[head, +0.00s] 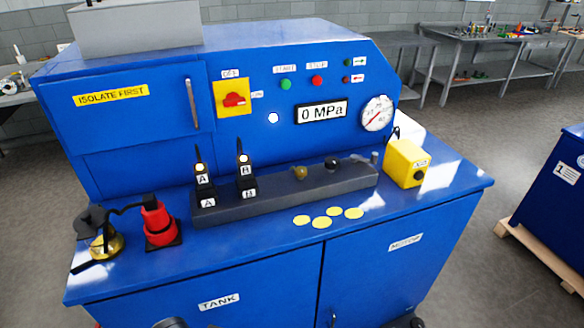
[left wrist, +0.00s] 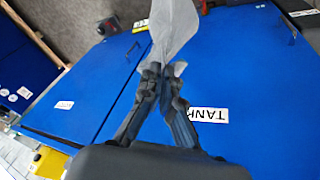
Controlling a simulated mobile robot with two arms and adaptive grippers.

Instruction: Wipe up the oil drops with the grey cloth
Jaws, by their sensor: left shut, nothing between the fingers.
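Several flat yellow oil drops (head: 322,222) lie close together on the blue bench top, in front of the dark manifold bar. My left gripper (left wrist: 163,75) is shut in the left wrist view, in front of the blue cabinet doors. A pale grey, sheet-like shape (left wrist: 174,32), which looks like the grey cloth, shows at and beyond its fingertips. I cannot tell whether it touches them. The cloth does not show in the head view. My right gripper is not in view.
The manifold bar (head: 285,193) carries two levers marked A and B. A red bottle-like thing (head: 157,222) and a brass can (head: 106,243) stand at left. A yellow box (head: 405,163) stands right of the drops. The front right bench top is clear.

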